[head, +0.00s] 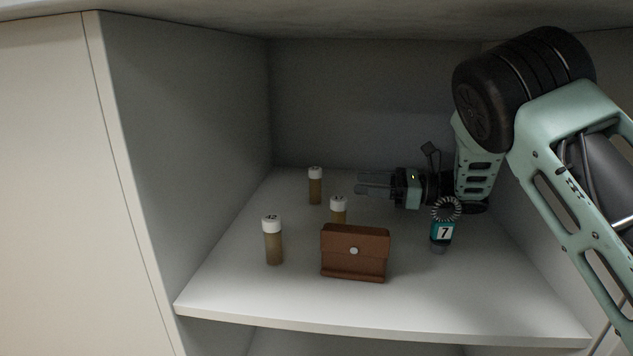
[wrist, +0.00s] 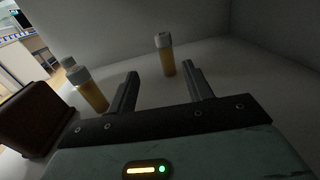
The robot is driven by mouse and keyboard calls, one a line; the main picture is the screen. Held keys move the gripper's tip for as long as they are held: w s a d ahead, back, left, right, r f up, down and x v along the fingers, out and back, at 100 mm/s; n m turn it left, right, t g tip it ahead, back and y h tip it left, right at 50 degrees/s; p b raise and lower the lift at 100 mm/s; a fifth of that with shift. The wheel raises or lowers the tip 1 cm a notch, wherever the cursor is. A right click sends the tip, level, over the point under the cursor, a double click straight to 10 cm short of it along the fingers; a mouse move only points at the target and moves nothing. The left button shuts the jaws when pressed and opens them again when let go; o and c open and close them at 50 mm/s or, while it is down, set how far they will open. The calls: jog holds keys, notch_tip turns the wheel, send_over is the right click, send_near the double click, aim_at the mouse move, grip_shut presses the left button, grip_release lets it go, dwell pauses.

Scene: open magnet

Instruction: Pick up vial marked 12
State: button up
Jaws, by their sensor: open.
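Three amber vials with white caps stand upright on the shelf. The front-left vial (head: 273,247) has cap digits that look like 42. The back vial (head: 315,190) and the middle vial (head: 339,216), partly behind the brown case, have cap marks too small to read surely. My gripper (head: 358,183) is open and empty, low over the shelf, pointing left toward the back vial. In the wrist view, the back vial (wrist: 167,60) stands beyond and between the open fingertips (wrist: 162,72). The middle vial (wrist: 92,92) is left of the left finger; the front-left vial's cap (wrist: 68,62) shows behind it.
A brown flap case (head: 355,250) stands in front of the middle vial. A teal item marked 7 (head: 443,233) is on the right, below my wrist. Cabinet walls close the left and back, and a panel hangs above. The shelf's front (head: 420,315) is bare.

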aim_at(315, 177)
jog(key=shift+w, duration=0.3)
jog(key=shift+w+a, duration=0.2)
jog(key=shift+a, duration=0.1)
jog(key=b+x, duration=0.5)
jog(key=x, duration=0.5)
jog(key=shift+w+a+f+b, duration=0.1)
jog(key=shift+w+a+b, duration=0.05)
jog(key=shift+a+b, duration=0.2)
jog(key=shift+a, duration=0.25)
jog(key=c, duration=1.1)
